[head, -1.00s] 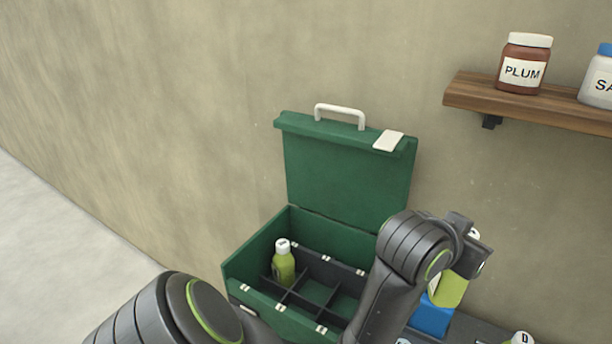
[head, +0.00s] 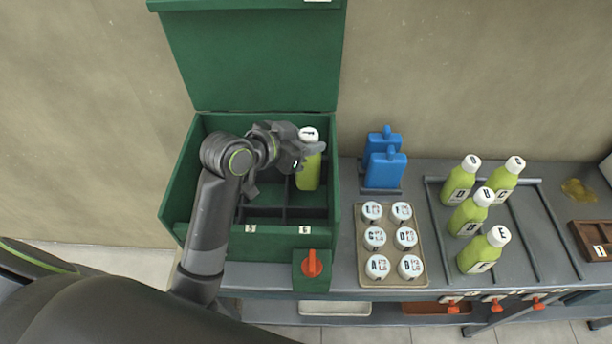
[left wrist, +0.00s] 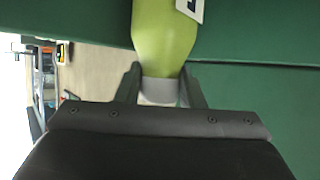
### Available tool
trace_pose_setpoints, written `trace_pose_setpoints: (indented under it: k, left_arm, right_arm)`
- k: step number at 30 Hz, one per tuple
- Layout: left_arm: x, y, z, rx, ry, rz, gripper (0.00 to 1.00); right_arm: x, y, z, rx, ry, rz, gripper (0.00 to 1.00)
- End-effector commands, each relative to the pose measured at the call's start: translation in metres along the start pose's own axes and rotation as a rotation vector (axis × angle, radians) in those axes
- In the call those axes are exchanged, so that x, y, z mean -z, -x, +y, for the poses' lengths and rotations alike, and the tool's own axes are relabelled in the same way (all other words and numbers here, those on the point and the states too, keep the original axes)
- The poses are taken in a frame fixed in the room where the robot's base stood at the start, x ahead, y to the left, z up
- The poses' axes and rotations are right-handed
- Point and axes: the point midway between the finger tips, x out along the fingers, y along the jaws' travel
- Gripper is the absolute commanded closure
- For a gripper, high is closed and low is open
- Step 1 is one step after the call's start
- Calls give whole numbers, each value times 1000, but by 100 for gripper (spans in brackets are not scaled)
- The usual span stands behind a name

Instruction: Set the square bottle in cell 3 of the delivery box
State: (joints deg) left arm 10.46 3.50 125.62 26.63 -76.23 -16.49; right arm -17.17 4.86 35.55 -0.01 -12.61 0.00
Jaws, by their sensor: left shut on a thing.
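The green delivery box (head: 178,190) stands open at the left of the bench, its lid up at the back. My left gripper (head: 312,149) reaches over the box and is shut around the white-capped neck of a yellow-green bottle (head: 309,176). The bottle is upright at the back right of the box; I cannot tell whether it touches the cell floor. In the left wrist view, the bottle (left wrist: 163,38) has its cap between the fingers (left wrist: 160,88). Front-wall labels seem to read 5 and 6; back labels are hidden. My arm covers the back-left cells. My right gripper is out of view.
Two blue packs (head: 384,170) stand just right of the box. A tray (head: 390,282) of white-capped jars lies in front of them. Several labelled green bottles (head: 470,216) stand on a rack further right. An orange knob (head: 312,263) is at the box front.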

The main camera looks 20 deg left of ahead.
Motion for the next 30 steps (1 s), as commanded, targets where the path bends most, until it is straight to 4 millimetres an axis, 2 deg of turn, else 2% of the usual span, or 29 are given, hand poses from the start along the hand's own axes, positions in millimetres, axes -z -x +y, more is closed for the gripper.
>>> trace_pose_setpoints:
  k: [3,7,13,21,30]
  left_arm:
    - [-17,-8,0,1,3,0,100]
    - [-26,-14,0,2,0,1,100]
    - [-51,-26,0,1,3,-1,100]
    - [-56,-29,0,3,-1,3,100]
    - [-63,-33,0,3,0,2,100]
  right_arm:
    - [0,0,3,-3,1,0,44]
    - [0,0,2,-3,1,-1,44]
    - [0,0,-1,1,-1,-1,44]
    - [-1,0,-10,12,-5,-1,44]
    - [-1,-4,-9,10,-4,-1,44]
